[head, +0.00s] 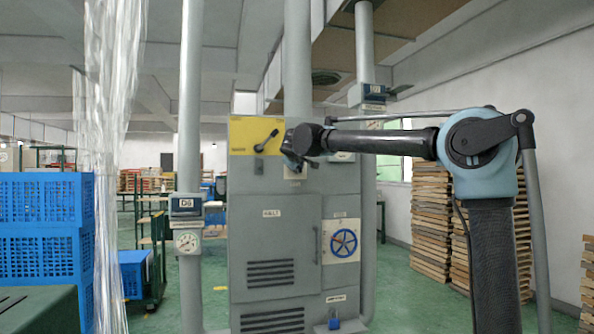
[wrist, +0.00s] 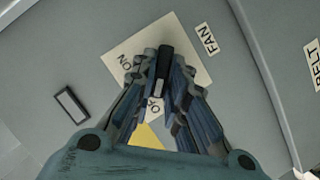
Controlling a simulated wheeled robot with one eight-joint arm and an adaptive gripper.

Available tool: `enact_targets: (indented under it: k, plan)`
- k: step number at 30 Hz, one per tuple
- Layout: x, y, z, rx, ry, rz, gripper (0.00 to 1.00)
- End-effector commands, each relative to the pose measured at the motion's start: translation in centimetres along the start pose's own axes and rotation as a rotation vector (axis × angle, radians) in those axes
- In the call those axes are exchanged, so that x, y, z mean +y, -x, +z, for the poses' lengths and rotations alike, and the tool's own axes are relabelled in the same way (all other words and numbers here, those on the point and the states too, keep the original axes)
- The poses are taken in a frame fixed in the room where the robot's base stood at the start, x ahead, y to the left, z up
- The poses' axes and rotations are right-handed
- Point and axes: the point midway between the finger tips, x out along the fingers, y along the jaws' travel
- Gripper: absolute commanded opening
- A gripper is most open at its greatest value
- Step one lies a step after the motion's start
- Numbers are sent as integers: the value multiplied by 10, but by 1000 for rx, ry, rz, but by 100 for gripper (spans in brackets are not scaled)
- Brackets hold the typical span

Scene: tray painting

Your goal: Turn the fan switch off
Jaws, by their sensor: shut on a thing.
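The fan switch shows in the wrist view as a black lever (wrist: 165,62) on a pale square plate (wrist: 196,64). A FAN label (wrist: 207,39) is beside the plate. The plate carries an ON mark at its left and a partly hidden OFF mark lower down, near the fingers. My gripper (wrist: 165,75) is shut on the lever, with a finger on either side. In the head view my gripper (head: 291,158) is at the upper front of the grey cabinet (head: 245,225) and hides the switch. I cannot tell the lever's exact setting.
A yellow panel with another black lever (head: 266,141) is just left of my gripper. Blue crates (head: 40,225) stand at far left. A BELT label (wrist: 314,64) is at right.

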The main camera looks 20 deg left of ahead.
Motion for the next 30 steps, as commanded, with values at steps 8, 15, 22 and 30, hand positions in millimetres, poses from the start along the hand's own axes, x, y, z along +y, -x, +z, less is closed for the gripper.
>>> enact_targets:
  k: [8, 15, 22, 30]
  plan:
    - [0, 0, 2, -3, 2, 1, 0]
    - [0, 0, 1, -2, 1, 1, 33]
    - [0, 0, 1, -1, 1, 0, 33]
    - [0, 24, 0, 1, 1, -1, 33]
